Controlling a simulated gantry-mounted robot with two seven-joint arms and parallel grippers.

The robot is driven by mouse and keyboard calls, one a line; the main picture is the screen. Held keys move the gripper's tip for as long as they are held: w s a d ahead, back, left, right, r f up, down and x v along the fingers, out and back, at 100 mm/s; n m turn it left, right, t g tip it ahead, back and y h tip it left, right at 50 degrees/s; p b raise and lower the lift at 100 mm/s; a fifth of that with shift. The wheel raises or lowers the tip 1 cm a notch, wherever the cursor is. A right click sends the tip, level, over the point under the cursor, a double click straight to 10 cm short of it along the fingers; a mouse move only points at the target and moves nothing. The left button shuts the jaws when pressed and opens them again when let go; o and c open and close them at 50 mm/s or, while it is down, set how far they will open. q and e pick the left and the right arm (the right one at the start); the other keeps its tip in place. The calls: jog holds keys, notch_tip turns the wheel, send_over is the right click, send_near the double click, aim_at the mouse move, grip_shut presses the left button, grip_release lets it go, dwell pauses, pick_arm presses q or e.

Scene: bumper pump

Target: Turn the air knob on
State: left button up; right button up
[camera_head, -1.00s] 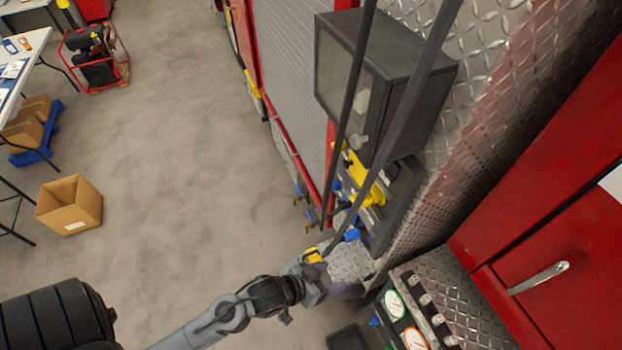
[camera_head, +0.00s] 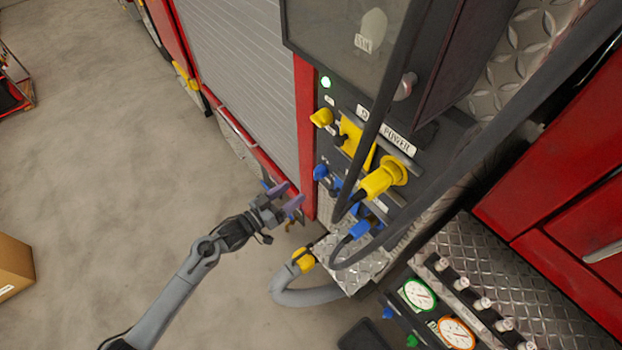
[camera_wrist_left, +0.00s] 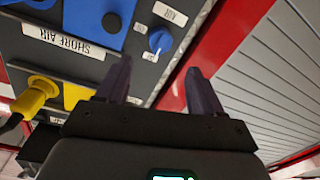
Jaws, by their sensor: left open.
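The blue air knob (camera_head: 320,172) sits on the left edge of the dark pump panel, below a yellow knob. In the left wrist view the blue knob (camera_wrist_left: 160,40), with a white pointer mark, is beside a label reading AIR (camera_wrist_left: 170,13). My left gripper (camera_head: 289,196) is open and empty, to the left of and below the knob in the head view. In the left wrist view its two dark fingertips (camera_wrist_left: 157,68) point at the panel, with the knob between and beyond them, not visibly touched. My right gripper is not in view.
A yellow knob (camera_head: 322,117) and green light (camera_head: 326,82) are above the air knob. A yellow plug (camera_head: 382,178) and a blue plug (camera_head: 354,233) with black cables hang at the right. A red-framed roller shutter (camera_head: 240,80) adjoins the panel.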

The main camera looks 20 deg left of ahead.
aim_at(314, 176)
pick_arm(q)
jog(key=x, duration=0.9)
jog(key=shift+w, duration=0.25)
jog(key=shift+c, duration=0.5)
jog(key=c, duration=1)
